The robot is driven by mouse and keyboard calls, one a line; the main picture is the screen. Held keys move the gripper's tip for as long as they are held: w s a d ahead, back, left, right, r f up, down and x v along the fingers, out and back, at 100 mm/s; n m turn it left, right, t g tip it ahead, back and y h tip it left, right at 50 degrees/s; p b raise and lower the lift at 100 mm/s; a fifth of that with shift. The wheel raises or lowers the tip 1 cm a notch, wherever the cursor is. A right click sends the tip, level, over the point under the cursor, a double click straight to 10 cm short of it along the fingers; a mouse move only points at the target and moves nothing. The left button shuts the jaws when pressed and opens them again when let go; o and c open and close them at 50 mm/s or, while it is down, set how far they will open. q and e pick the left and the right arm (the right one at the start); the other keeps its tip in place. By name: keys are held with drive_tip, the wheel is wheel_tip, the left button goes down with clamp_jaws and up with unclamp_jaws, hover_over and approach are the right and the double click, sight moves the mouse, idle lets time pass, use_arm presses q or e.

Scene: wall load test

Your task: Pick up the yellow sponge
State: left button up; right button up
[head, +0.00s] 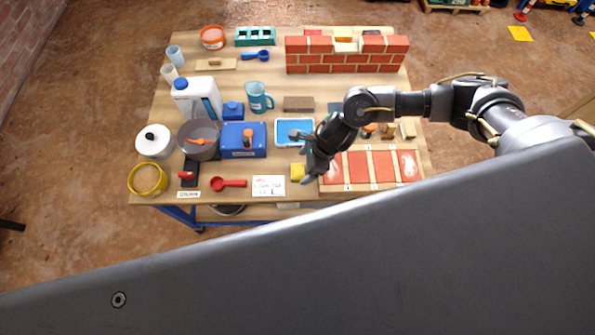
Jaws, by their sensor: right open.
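The yellow sponge (297,172) is a small yellow block on the wooden table near its front edge, just left of the tray of red tiles. My right gripper (306,167) comes in from the right and is low over the table, right at the sponge. Its fingers are dark and partly overlap the sponge's right side in the head view. The jaws are open, and I cannot tell whether they touch the sponge or stand around it. My left gripper is not in view.
A white label card (268,186) lies left of the sponge, with a red scoop (228,184) beyond it. A blue tray (294,132) is behind. The red tile panel (372,166) lies to the right, and a small brick wall (346,58) stands at the back.

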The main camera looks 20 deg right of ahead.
sight(298, 171)
drive_tip(key=shift+p+x, duration=0.5)
drive_tip(key=shift+x, duration=2.1)
drive_tip(key=shift+a, duration=0.1)
drive_tip(key=shift+c, duration=0.3)
drive_tip(key=shift+w, duration=0.1)
drive_tip(key=c, duration=1)
